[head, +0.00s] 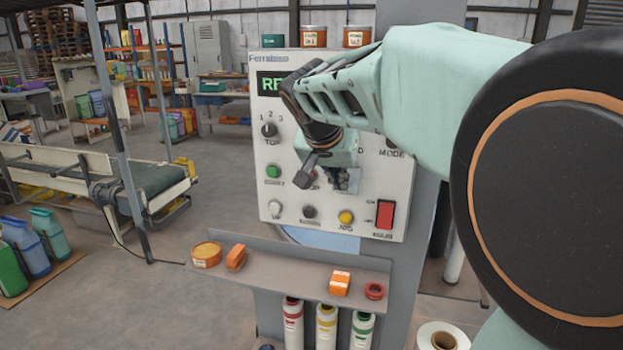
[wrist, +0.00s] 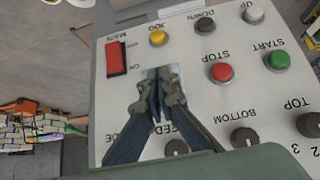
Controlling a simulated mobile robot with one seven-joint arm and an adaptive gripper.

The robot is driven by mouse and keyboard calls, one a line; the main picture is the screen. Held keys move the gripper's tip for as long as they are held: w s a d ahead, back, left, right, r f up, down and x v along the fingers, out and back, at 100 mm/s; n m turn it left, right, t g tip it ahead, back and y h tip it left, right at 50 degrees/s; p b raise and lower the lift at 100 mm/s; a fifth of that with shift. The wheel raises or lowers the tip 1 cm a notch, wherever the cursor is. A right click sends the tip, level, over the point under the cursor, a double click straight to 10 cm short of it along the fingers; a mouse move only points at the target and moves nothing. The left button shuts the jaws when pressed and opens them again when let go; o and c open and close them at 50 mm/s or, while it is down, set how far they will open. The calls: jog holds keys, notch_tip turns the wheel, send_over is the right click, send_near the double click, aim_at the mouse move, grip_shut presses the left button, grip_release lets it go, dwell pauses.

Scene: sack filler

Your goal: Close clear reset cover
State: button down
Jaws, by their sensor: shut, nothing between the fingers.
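The clear reset cover (head: 347,180) is a small, greyish see-through patch on the control panel, right of my gripper in the head view. In the wrist view the cover area (wrist: 166,74) lies right at my fingertips and is partly hidden by them. I cannot tell whether its lid stands open or lies flat, or whether my fingers touch it. My gripper (head: 306,176) is shut and empty, pointing at the panel's middle; its fingers (wrist: 160,104) are together in the wrist view.
The grey panel (head: 273,166) carries a red main switch (head: 385,214), a yellow jog button (head: 346,217), a green start button (head: 273,171) and a red stop button (wrist: 221,72). Several knobs stand near my fingers. A shelf (head: 290,270) with small items juts out below.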

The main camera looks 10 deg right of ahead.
jog(key=shift+f+b, duration=0.35)
jog(key=shift+b, duration=0.45)
jog(key=shift+f+t+h+b, duration=0.3)
jog(key=shift+f+t+b, duration=0.25)
jog(key=shift+b, duration=1.6)
jog(key=shift+w+d+f+b, duration=0.1)
jog(key=shift+w+f+b, duration=0.15)
jog(key=shift+f+b, duration=0.85)
jog(key=shift+w+d+f+b, duration=0.1)
jog(key=shift+w+f+b, duration=0.2)
jog(key=shift+b, duration=1.4)
jog(key=shift+r, duration=0.15)
